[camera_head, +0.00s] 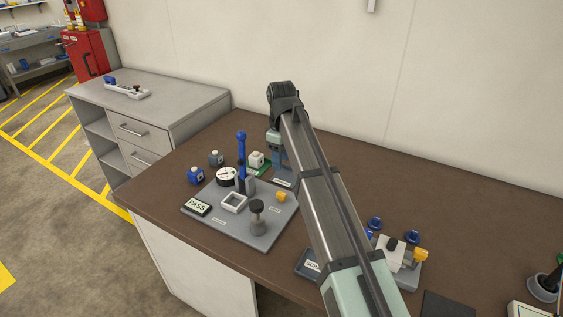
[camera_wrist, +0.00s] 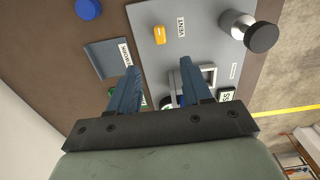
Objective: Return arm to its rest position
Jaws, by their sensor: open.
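My gripper (camera_head: 280,160) hangs above the back edge of the grey fixture plate (camera_head: 262,232) in the head view, partly hidden by my forearm. In the wrist view my gripper (camera_wrist: 158,85) shows two blue fingers spread apart with nothing between them. Below them lie the grey plate (camera_wrist: 205,30) and a small tray with a label (camera_wrist: 100,58). The fingers appear apart from the plate, but their exact height is hard to tell.
Another fixture (camera_head: 392,250) sits right of my forearm.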

